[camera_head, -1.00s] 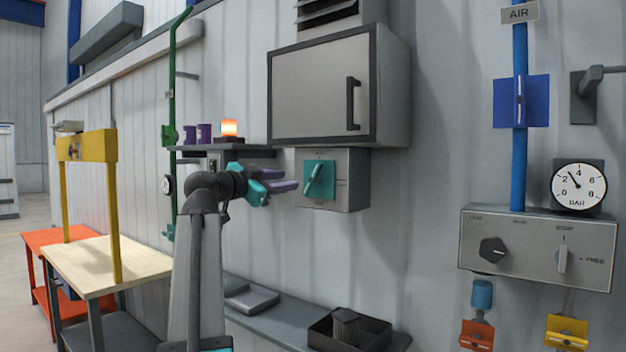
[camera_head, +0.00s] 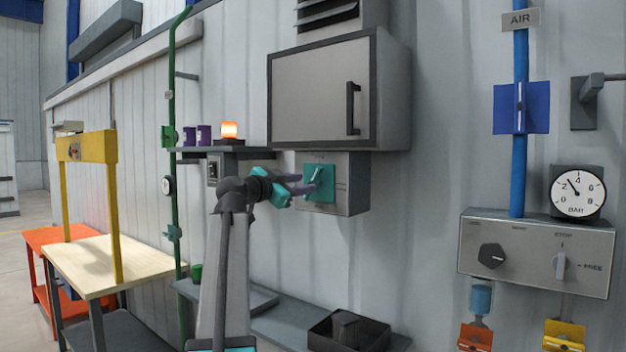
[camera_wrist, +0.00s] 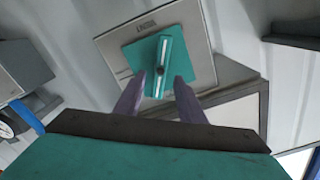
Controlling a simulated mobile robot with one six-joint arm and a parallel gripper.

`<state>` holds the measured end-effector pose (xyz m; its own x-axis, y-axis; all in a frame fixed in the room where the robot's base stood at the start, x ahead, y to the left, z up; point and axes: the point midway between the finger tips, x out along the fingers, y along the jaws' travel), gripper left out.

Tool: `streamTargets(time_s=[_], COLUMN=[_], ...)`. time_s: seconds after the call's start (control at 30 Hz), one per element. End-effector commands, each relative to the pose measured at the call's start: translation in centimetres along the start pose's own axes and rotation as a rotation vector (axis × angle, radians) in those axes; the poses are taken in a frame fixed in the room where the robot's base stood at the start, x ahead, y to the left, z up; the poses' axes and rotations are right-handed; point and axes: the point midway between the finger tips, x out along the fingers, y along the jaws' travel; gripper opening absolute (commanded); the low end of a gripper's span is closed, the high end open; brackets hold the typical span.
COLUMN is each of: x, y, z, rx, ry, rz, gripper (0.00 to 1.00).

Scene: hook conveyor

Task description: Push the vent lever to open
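A teal lever (camera_head: 316,177) sits on a teal square plate (camera_head: 326,192) on the front of a grey box (camera_head: 350,183) under the wall cabinet. In the wrist view the same lever (camera_wrist: 163,58) is a slightly tilted bar with a dark pivot, and the small label on its panel is too blurred to read. My gripper (camera_head: 307,184) is at the left side of the plate. In the wrist view my gripper (camera_wrist: 160,80) has its two purple fingers apart, with one end of the lever appearing between them. I cannot tell whether a finger touches it.
A grey cabinet (camera_head: 318,92) with a black handle hangs directly above. A shelf (camera_head: 225,152) with purple cups and a lit orange lamp is to the left. A low shelf (camera_head: 290,324) holds a dark bin (camera_head: 348,331). A slatted vent (camera_head: 327,12) is above the cabinet.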

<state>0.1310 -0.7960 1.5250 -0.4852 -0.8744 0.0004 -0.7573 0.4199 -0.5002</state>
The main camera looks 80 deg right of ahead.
Motion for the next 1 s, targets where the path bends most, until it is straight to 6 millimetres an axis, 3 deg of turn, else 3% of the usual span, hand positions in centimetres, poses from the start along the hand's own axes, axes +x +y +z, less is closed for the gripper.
streamTargets(time_s=[0.2,0.4,0.83,1.0], x=[3.3,5.2,5.9,5.8], y=[-0.1,-0.1,0.1,0.1], z=[-0.2,-0.2,0.0,0.0], rx=[0.001,0.001,0.001,0.001], ry=[-0.001,0.001,0.0,0.0], rz=[0.002,0.002,0.001,0.001], gripper=[0.36,0.36,0.36,0.09])
